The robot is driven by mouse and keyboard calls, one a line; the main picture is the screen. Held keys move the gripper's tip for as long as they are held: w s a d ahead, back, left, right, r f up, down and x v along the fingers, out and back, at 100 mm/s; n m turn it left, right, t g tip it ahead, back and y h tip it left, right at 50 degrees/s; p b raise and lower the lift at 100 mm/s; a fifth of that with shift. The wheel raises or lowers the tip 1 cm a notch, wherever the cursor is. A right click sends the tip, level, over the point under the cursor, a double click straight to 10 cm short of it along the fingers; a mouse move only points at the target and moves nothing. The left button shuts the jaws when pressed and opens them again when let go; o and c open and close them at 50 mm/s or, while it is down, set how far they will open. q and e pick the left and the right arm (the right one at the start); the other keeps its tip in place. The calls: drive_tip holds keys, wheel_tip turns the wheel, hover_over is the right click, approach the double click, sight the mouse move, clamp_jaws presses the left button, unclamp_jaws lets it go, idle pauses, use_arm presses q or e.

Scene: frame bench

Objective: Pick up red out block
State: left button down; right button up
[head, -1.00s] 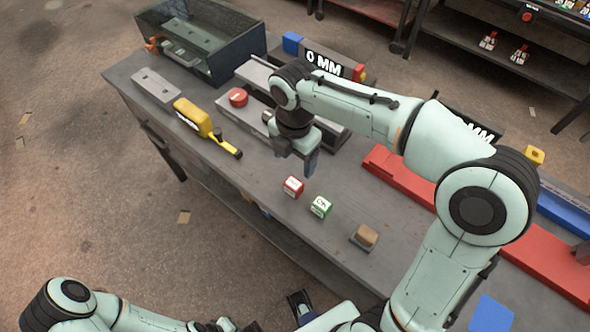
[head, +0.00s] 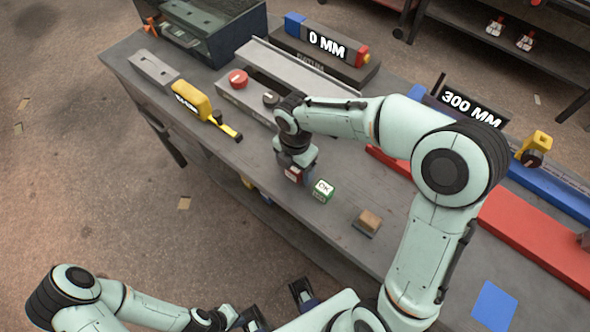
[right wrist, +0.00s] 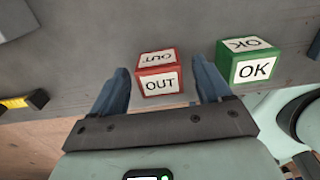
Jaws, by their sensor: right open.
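The red OUT block (head: 293,174) is a small red cube with white labelled faces on the grey bench, partly covered by my right gripper in the head view. In the right wrist view the OUT block (right wrist: 158,82) sits between the two blue fingertips of my right gripper (right wrist: 160,68), with a gap on each side. The right gripper (head: 295,168) is open and low over the block. The green OK block (head: 323,191) stands close by; it also shows just outside the right finger in the wrist view (right wrist: 250,68).
A brown block on a small grey pad (head: 368,221) lies to the right. A yellow tape measure (head: 190,100), a red round button (head: 238,78) and a grey rail fixture (head: 300,70) are further back. A red bar (head: 535,240) runs along the right side.

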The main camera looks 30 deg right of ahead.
drive_tip(key=shift+f, duration=0.25)
drive_tip(key=c, duration=1.1)
drive_tip(key=shift+o, duration=0.2)
drive_tip(key=shift+r, duration=0.1)
